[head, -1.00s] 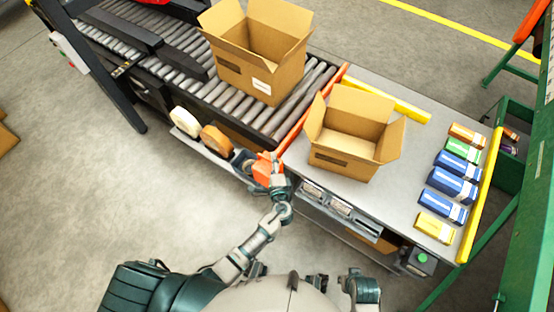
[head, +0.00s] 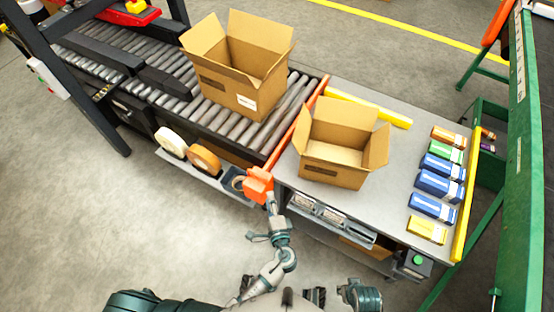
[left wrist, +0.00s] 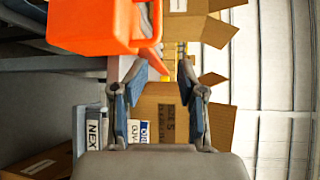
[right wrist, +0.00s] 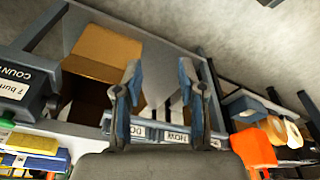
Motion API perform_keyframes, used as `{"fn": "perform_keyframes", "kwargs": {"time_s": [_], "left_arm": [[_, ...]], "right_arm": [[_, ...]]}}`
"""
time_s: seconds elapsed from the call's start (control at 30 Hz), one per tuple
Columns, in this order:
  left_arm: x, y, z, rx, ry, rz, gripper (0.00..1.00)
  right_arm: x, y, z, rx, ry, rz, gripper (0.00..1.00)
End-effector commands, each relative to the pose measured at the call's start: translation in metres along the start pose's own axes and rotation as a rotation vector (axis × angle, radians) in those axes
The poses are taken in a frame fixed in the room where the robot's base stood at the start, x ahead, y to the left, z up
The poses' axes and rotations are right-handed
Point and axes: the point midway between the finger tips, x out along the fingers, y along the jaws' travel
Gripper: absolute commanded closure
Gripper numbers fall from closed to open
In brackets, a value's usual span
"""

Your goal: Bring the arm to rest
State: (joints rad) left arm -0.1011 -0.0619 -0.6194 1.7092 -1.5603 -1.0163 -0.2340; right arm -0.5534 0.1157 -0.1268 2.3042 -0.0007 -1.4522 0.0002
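My left arm reaches up from the bottom of the head view. Its left gripper (head: 271,203) is just below an orange tool-like object (head: 258,185) at the end of the side shelf. In the left wrist view the gripper's fingers (left wrist: 163,75) are apart with nothing held between them. The orange object (left wrist: 95,25) fills the upper left there, close to one fingertip; whether they touch is unclear. In the right wrist view my right gripper (right wrist: 158,70) has its fingers apart and empty. In the head view the right hand is hard to make out near the bottom edge.
An open carton (head: 338,150) stands on the grey table (head: 395,165), with several coloured small boxes (head: 437,185) at its right. Another open carton (head: 240,70) is on the roller conveyor (head: 170,85). Tape rolls (head: 205,160) sit on the side shelf. Floor at left is clear.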

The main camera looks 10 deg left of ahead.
Motion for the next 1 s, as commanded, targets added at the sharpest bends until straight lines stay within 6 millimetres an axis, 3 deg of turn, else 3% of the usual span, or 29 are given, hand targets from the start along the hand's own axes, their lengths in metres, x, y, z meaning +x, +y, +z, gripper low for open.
{"fn": "perform_keyframes", "kwargs": {"time_s": [0.23,0.33,0.47,0.53,0.6,0.7,0.83,1.0], "left_arm": [[-0.002,0.002,-0.003,0.001,0.0,0.009,0.61],[-0.001,0.025,0.004,-0.022,0.001,0.088,0.61],[-0.006,0.097,0.033,-0.125,-0.014,0.338,0.61],[-0.019,0.148,0.058,-0.22,-0.045,0.517,0.61],[-0.041,0.197,0.084,-0.338,-0.098,0.701,0.61],[-0.081,0.254,0.123,-0.533,-0.207,0.938,0.61],[-0.127,0.297,0.159,-0.766,-0.359,1.145,0.61],[-0.159,0.317,0.179,-0.948,-0.485,1.259,0.61]], "right_arm": [[-0.001,-0.001,-0.001,0.001,0.002,-0.002,0.6],[0.007,-0.001,-0.001,-0.002,0.002,-0.001,0.6],[0.037,0.0,0.004,-0.005,-0.011,-0.003,0.6],[0.056,-0.002,0.009,-0.007,-0.018,-0.003,0.6],[0.076,-0.004,0.016,-0.009,-0.023,-0.003,0.6],[0.104,-0.006,0.031,-0.013,-0.034,-0.002,0.6],[0.131,-0.007,0.051,-0.017,-0.046,-0.003,0.6],[0.149,-0.006,0.069,-0.019,-0.052,-0.007,0.6]]}}
